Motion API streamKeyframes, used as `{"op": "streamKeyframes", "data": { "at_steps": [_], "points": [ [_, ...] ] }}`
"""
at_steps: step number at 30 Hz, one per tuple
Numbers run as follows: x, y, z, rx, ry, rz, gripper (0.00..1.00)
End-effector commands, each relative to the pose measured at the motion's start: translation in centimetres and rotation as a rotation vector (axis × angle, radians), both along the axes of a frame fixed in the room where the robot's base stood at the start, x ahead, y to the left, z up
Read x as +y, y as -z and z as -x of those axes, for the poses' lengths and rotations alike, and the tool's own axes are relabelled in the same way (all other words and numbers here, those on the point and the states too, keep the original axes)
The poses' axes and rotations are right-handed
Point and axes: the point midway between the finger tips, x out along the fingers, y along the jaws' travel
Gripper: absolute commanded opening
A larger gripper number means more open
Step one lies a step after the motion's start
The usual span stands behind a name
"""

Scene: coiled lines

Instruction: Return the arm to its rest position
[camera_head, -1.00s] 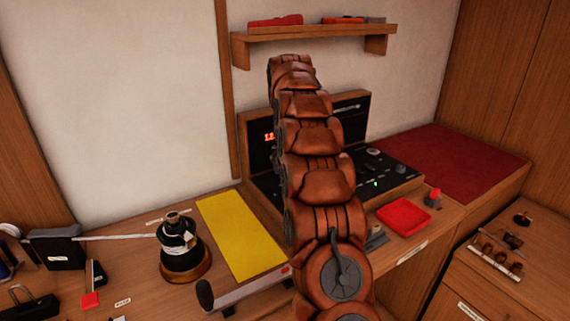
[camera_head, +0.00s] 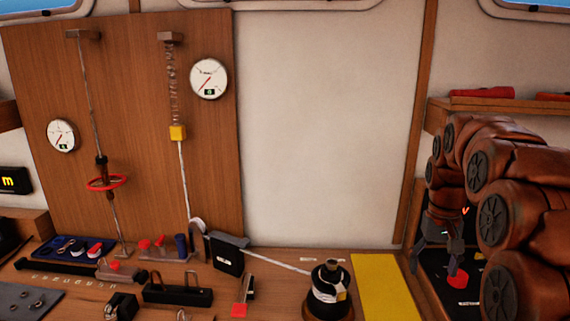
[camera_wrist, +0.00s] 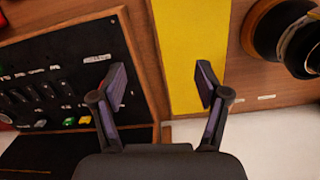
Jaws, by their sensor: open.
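My arm, in brown segmented covers, rises at the right of the head view and bends over so that my gripper (camera_head: 437,252) hangs down in front of the black control panel. In the wrist view my gripper (camera_wrist: 161,87) is open, its two fingers wide apart with nothing between them. Behind the fingers in that view are the yellow mat (camera_wrist: 178,45) and the black panel (camera_wrist: 58,70) with switches and small coloured buttons. The lower part of my arm is cut off by the right edge of the head view.
A black capstan-like drum (camera_head: 329,290) with a line running to it stands left of the yellow mat (camera_head: 384,288). A wooden board (camera_head: 130,130) with two gauges and hanging rods stands at the left. A shelf (camera_head: 480,103) with red items is above my arm.

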Motion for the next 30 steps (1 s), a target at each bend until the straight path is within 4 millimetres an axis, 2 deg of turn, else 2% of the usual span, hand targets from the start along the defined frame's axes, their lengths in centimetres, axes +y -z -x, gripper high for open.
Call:
{"op": "streamKeyframes", "data": {
  "at_steps": [1,6,15,24,30],
  "points": [
    [1.2,-0.2,1.3,0.004,-0.015,-0.003,0.75],
    [4.3,-0.1,5.3,0.018,-0.052,-0.009,0.75],
    [9.0,1.3,13.2,0.047,-0.112,-0.021,0.75],
    [12.3,3.7,21.9,0.072,-0.161,-0.029,0.75],
    [13.7,6.0,27.5,0.091,-0.186,-0.033,0.75]
  ]
}}
